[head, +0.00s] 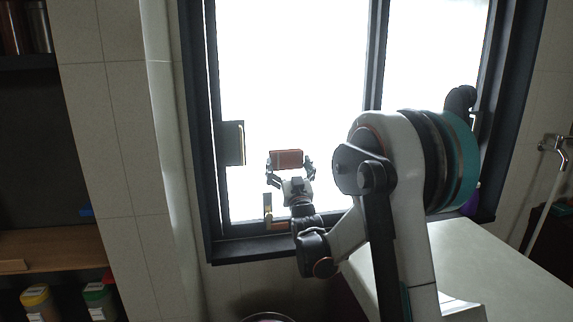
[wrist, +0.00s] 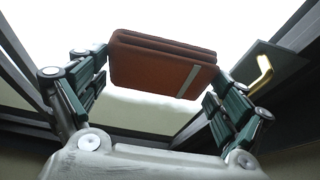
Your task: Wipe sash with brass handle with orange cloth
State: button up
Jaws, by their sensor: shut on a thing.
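The folded orange cloth (head: 288,159), brown-orange with a pale stripe, is held between the fingers of my gripper (head: 290,170). In the wrist view the cloth (wrist: 160,68) is gripped at both ends by the fingers (wrist: 160,85). Behind it is the bright left window sash (head: 295,80) in a dark frame. A brass handle also shows at the right in the wrist view (wrist: 262,76). I cannot tell whether the cloth touches the glass.
A dark plate with a brass-coloured edge (head: 234,143) stands at the window's left. A pale counter (head: 500,270) lies at lower right, a tap (head: 553,145) on the right wall. Shelves with jars (head: 40,300) are at left. My arm hides part of the right sash.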

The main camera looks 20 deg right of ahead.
jog(key=shift+s, duration=0.45)
jog(key=shift+s+a, duration=0.2)
jog(key=shift+s, duration=0.55)
jog(key=shift+s+a, duration=0.15)
jog(key=shift+s, duration=0.55)
